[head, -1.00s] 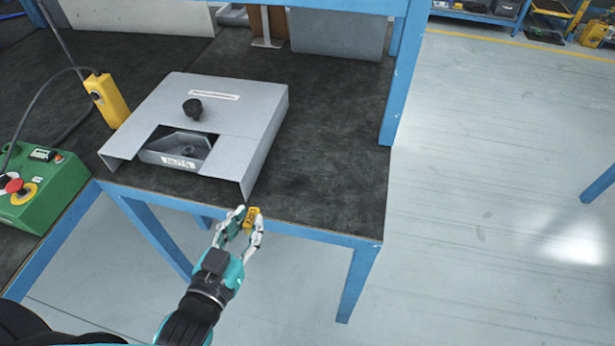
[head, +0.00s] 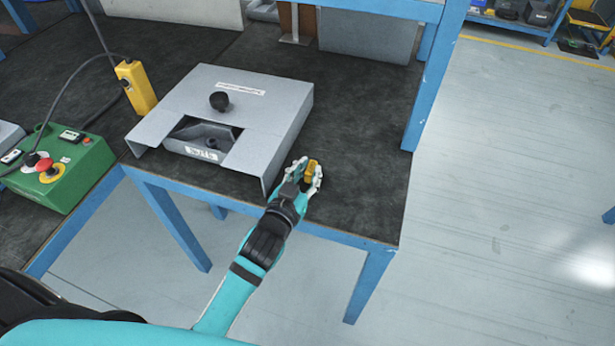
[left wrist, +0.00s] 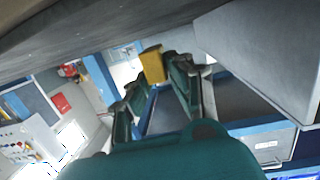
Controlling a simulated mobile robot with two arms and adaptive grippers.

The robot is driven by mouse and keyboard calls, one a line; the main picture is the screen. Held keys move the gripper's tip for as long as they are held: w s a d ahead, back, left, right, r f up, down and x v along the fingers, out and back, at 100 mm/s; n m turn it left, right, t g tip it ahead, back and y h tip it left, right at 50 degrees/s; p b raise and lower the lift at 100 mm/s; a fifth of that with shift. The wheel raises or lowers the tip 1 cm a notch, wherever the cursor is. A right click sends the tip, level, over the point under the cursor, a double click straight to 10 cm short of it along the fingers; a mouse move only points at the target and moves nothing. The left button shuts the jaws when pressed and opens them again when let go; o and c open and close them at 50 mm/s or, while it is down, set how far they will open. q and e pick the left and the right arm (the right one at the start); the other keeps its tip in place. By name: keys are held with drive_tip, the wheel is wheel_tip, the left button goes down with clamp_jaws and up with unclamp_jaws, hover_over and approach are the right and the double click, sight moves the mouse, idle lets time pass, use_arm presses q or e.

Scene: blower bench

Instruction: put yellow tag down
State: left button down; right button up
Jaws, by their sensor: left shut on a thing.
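The yellow tag (head: 311,168) is between the fingertips of my left gripper (head: 306,174), over the right part of the dark bench top (head: 355,190), right of the grey metal cover. The left gripper is shut on it. In the left wrist view the yellow tag (left wrist: 153,64) sits at the tips of the teal fingers (left wrist: 150,85). Whether the tag touches the bench surface I cannot tell. My right gripper is not in view.
A grey metal cover (head: 285,110) with a black knob (head: 219,101) stands close left of the gripper. A green control box (head: 70,170) and a yellow pendant (head: 136,88) are at the left. A blue post (head: 432,85) rises behind. The bench right of the gripper is clear.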

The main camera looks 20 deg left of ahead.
use_arm(q)
drive_tip(key=shift+f, duration=0.9)
drive_tip(key=shift+f, duration=0.15)
drive_tip(key=c, duration=1.2)
unclamp_jaws()
